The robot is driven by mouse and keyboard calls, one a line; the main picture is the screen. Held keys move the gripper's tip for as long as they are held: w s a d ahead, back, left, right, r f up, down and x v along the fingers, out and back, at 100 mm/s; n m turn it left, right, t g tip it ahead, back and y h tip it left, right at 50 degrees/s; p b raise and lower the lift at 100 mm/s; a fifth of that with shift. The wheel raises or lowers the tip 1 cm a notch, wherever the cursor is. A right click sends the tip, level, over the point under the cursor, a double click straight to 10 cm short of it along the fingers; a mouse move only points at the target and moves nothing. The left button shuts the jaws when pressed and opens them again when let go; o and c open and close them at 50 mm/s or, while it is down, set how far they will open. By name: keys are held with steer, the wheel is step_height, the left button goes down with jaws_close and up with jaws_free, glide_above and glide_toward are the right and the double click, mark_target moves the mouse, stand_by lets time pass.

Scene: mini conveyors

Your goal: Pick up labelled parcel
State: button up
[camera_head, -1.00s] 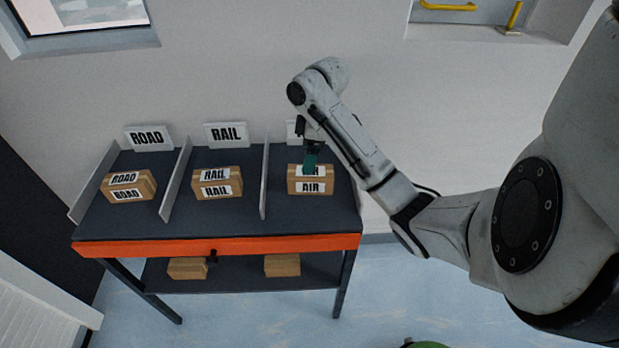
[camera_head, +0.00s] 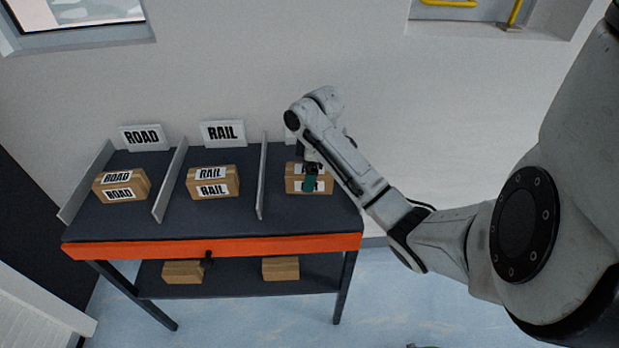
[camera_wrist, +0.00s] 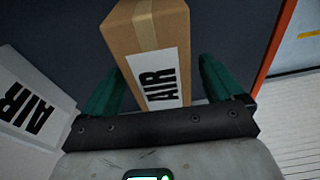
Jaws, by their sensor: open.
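The AIR parcel (camera_head: 294,184), a brown box with white labels, sits in the right bay of the dark table (camera_head: 230,222). In the wrist view the AIR parcel (camera_wrist: 142,38) lies between and ahead of my green fingers, one on each side of it. My gripper (camera_head: 311,180) is open at the parcel; in the head view it hides part of the labels. The wrist view shows both fingers of my gripper (camera_wrist: 160,88) spread wide. Whether either finger touches the box I cannot tell. The RAIL parcel (camera_head: 228,173) and ROAD parcel (camera_head: 137,178) rest in the other bays.
Upright dividers (camera_head: 262,180) separate the bays. ROAD (camera_head: 146,137) and RAIL (camera_head: 223,133) signs stand at the back; an AIR sign (camera_wrist: 35,103) shows in the wrist view. Unlabelled boxes (camera_head: 281,268) lie on the lower shelf. The table's front strip is clear.

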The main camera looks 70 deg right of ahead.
steer(key=shift+w+f, duration=0.1)
steer(key=shift+f, duration=0.7)
steer(key=shift+c, duration=0.2)
steer(key=c, duration=1.2)
